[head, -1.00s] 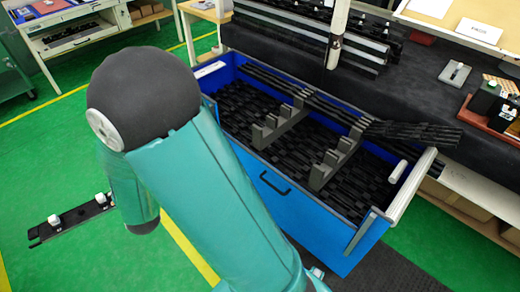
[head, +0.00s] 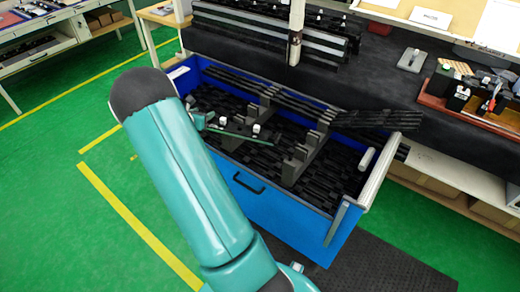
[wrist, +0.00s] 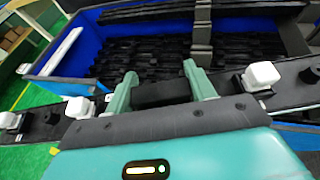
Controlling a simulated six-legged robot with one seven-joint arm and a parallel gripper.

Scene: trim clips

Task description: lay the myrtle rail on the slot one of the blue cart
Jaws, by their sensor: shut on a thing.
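The rail (head: 240,133) is a long dark strip with a greenish edge and white clips on top. My gripper (head: 203,121) is shut on it and holds it over the blue cart (head: 275,215). In the wrist view the rail (wrist: 292,92) runs across the picture between the two teal fingers (wrist: 160,82). The cart has two grey stepped slot supports, one near the middle (head: 266,108) and one further right (head: 305,155). The rail's right end is near the right support; I cannot tell whether they touch. My arm hides part of the cart's left side.
Several dark rails (head: 375,119) lie across the supports at the cart's back. A dark workbench (head: 400,88) with a post (head: 296,30) stands behind the cart. Green floor (head: 60,200) is clear on the left.

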